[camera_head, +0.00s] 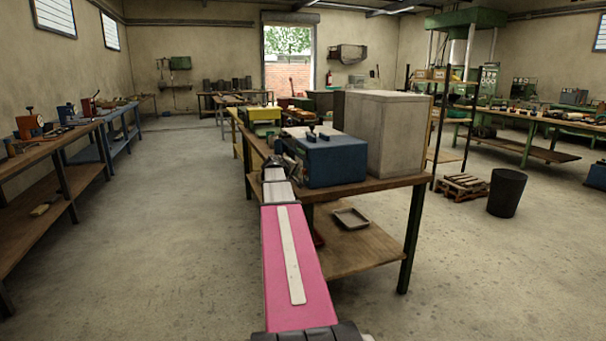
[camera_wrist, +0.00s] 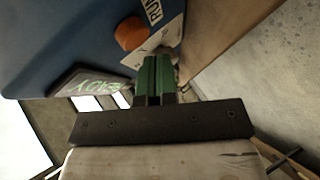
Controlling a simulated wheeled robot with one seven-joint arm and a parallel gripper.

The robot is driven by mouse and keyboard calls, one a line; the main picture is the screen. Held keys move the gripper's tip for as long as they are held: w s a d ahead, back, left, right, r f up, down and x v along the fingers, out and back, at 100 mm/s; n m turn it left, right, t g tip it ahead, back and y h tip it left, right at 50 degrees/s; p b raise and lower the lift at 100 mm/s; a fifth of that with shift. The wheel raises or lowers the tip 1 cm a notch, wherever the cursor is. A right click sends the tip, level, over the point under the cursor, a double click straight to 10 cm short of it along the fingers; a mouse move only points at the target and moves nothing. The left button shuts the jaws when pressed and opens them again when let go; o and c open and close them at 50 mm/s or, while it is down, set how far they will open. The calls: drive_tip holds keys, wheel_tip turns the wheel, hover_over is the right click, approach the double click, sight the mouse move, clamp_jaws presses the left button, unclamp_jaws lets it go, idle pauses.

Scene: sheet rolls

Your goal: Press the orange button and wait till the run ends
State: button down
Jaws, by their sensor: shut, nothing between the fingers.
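The orange button (camera_wrist: 130,33) is a round knob on the blue face of a machine, just above my gripper's fingertips in the wrist view. A white label beside it reads "RUN" in part. My gripper (camera_wrist: 158,62) has its green fingers together with nothing between them, close to the machine's face. I cannot tell whether the fingertips touch the label; they look apart from the button. A dark display (camera_wrist: 92,82) with green lettering is at the left. In the head view the blue machine (camera_head: 335,160) stands on a wooden table, and the button is hidden there.
A large grey box (camera_head: 385,135) stands behind the machine on the wooden table (camera_head: 400,183). A small tray (camera_head: 351,218) lies on its lower shelf. A black bin (camera_head: 507,192) and a pallet (camera_head: 463,187) stand at the right. The floor at the left is clear.

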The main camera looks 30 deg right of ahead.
drive_tip(key=shift+d, duration=0.1)
idle(0.6)
drive_tip(key=shift+s+d, duration=0.1)
drive_tip(key=shift+d, duration=0.2)
drive_tip(key=shift+s+d, duration=0.1)
drive_tip(key=shift+d, duration=0.4)
idle(0.8)
drive_tip(key=shift+a, duration=0.15)
drive_tip(key=shift+w+a, duration=0.2)
drive_tip(key=shift+a, duration=0.55)
drive_tip(key=shift+a, duration=0.1)
drive_tip(key=shift+w+a, duration=0.2)
drive_tip(key=shift+a, duration=0.6)
drive_tip(key=shift+w+a, duration=0.2)
drive_tip(key=shift+a, duration=0.55)
drive_tip(key=shift+w+a, duration=0.2)
drive_tip(key=shift+a, duration=0.6)
